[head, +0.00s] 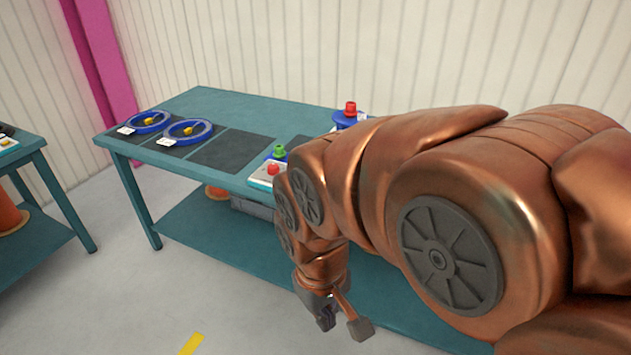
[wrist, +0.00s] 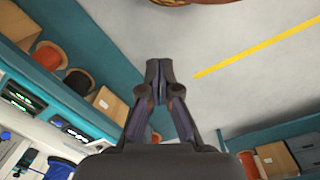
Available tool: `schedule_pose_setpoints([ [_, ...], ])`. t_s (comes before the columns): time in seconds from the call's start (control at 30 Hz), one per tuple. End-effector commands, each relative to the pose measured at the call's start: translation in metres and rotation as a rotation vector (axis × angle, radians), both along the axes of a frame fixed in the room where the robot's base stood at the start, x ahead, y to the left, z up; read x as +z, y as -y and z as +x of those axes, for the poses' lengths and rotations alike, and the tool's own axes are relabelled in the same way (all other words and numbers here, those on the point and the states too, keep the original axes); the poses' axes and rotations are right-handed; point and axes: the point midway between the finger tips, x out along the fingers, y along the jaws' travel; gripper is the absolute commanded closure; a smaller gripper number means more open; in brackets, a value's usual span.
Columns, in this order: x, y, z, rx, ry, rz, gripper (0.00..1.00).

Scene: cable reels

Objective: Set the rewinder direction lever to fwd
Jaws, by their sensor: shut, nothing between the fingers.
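No direction lever can be made out for certain. A light control box (head: 262,176) with a green knob (head: 279,152) and a red knob (head: 273,169) sits at the bench's front edge, partly hidden by my arm. A blue device with a red top (head: 350,109) stands behind it, its lower part hidden by my arm. I cannot tell which is the rewinder. My gripper (head: 343,320) hangs low in front of the bench, apart from both. In the wrist view, my gripper (wrist: 158,70) is shut and empty, its fingertips together.
The teal bench (head: 225,105) carries two blue rings (head: 188,132) on dark mats at left. Its lower shelf (head: 195,225) holds a grey bin (head: 250,207). Another teal table (head: 45,160) stands at far left. The wrist view shows orange reels (wrist: 48,55) and cardboard boxes (wrist: 108,103). Floor between tables is clear.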

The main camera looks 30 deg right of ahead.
Motion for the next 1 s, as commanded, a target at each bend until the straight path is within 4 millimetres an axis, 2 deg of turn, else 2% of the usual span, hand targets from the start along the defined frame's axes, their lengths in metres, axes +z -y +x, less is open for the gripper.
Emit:
schedule_pose_setpoints([
  [0.03,-0.009,0.018,0.020,-0.012,0.053,-0.037,1.00],
  [0.13,-0.013,0.061,0.065,-0.010,0.180,-0.134,1.00],
  [0.3,-0.003,0.142,0.134,0.037,0.380,-0.339,1.00],
  [0.5,0.019,0.227,0.193,0.161,0.545,-0.593,1.00],
  [0.6,0.031,0.263,0.218,0.251,0.604,-0.717,1.00],
  [0.8,0.050,0.315,0.261,0.468,0.696,-0.939,1.00],
  [1.0,0.049,0.344,0.295,0.728,0.762,-1.105,1.00],
])
